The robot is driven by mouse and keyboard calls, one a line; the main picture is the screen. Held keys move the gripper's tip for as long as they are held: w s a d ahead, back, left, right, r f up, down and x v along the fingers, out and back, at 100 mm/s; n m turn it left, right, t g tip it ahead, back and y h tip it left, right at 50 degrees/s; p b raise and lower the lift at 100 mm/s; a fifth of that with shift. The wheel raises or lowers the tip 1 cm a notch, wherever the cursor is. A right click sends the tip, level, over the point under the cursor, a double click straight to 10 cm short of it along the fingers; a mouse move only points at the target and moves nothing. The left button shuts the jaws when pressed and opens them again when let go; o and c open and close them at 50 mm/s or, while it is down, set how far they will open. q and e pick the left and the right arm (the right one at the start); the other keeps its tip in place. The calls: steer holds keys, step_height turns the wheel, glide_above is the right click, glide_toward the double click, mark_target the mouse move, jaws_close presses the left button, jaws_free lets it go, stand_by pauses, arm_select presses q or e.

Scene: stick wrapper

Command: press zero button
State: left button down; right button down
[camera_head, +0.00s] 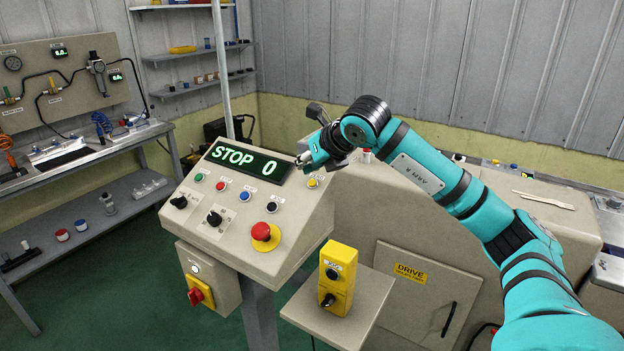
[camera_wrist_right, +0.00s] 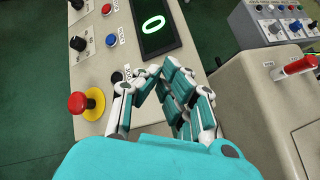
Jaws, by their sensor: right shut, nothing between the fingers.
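A sloped grey control panel (camera_head: 225,225) carries a lit display (camera_head: 247,162) reading "STOP 0"; the display's "0" end also shows in the wrist view (camera_wrist_right: 153,23). Below it is a row of small buttons: green (camera_head: 198,177), red (camera_head: 220,186), blue (camera_head: 245,196) and black (camera_head: 271,207). A yellow button (camera_head: 313,183) sits right of the display. My right gripper (camera_head: 304,160) is shut and empty, near the display's right end. In the wrist view its fingers (camera_wrist_right: 157,73) hide the yellow button's area.
A red mushroom button (camera_head: 262,231) on a yellow base and two black knobs (camera_head: 214,218) sit lower on the panel. A yellow box (camera_head: 338,278) stands on a small shelf in front. A red-yellow switch (camera_head: 200,292) is below the panel. A grey pole (camera_head: 221,70) rises behind it.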

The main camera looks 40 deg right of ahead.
steer(key=shift+s+a+r+p, duration=0.15)
steer(key=shift+a+r+p, duration=0.2)
steer(key=shift+r, duration=0.3)
steer(key=shift+s+a+r+p, duration=0.1)
steer(key=shift+a+r+p, duration=0.15)
steer(key=shift+r, duration=0.35)
